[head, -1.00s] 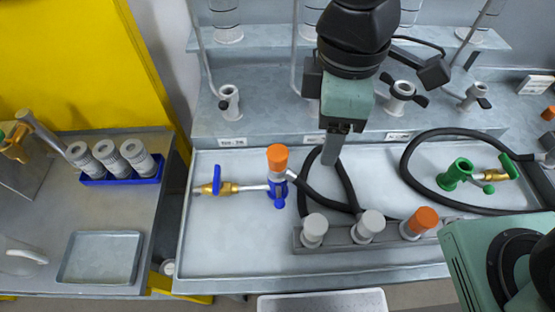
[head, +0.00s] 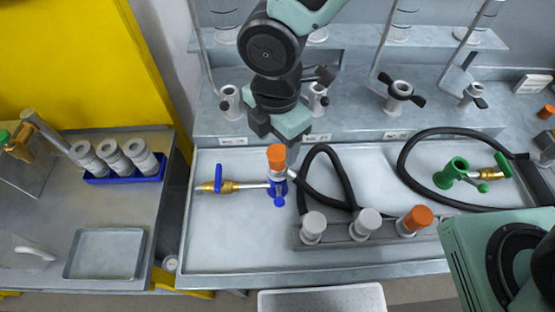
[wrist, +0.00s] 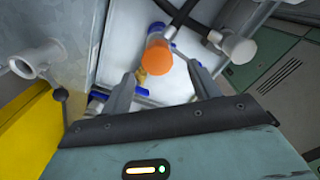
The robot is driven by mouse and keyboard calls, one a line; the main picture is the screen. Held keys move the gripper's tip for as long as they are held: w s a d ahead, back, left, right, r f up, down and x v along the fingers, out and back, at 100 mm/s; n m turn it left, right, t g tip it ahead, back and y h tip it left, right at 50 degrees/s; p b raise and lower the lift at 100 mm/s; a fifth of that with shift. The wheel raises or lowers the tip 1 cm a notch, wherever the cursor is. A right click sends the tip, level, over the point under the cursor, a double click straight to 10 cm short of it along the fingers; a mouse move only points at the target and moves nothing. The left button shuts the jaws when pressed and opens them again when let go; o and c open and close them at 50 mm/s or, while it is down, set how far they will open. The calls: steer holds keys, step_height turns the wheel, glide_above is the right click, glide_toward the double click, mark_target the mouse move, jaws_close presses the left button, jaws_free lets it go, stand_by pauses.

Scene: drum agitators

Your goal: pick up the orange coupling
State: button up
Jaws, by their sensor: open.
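An orange coupling (head: 277,157) stands upright on top of a blue valve fitting (head: 278,190) in the white tray. My gripper (head: 291,152) is just behind and to the right of this coupling, pointing down. In the wrist view the orange coupling (wrist: 157,60) shows between and slightly beyond the fingertips of my gripper (wrist: 163,74). The jaws are open and nothing is held. I cannot tell the exact gap between fingers and coupling. Another orange-topped piece (head: 415,220) stands at the right end of a grey rack.
The grey rack (head: 340,236) also holds two pale-capped pieces. A black hose (head: 347,180) loops close to the right of the blue fitting. A brass valve with a blue handle (head: 219,182) lies to its left. A green fitting (head: 452,172) is at right. The tray's front left is clear.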

mark_target(278, 151)
steer(key=shift+w+d+f+p, duration=0.15)
steer(key=shift+f+p, duration=0.2)
steer(key=shift+f, duration=1.35)
steer(key=shift+w+f+p, duration=0.15)
steer(key=shift+f+p, duration=0.2)
steer(key=shift+f, duration=1.35)
steer(key=shift+c, duration=0.3)
steer(key=c, duration=1.1)
step_height(278, 151, up, 10)
steer(key=shift+b, duration=0.5)
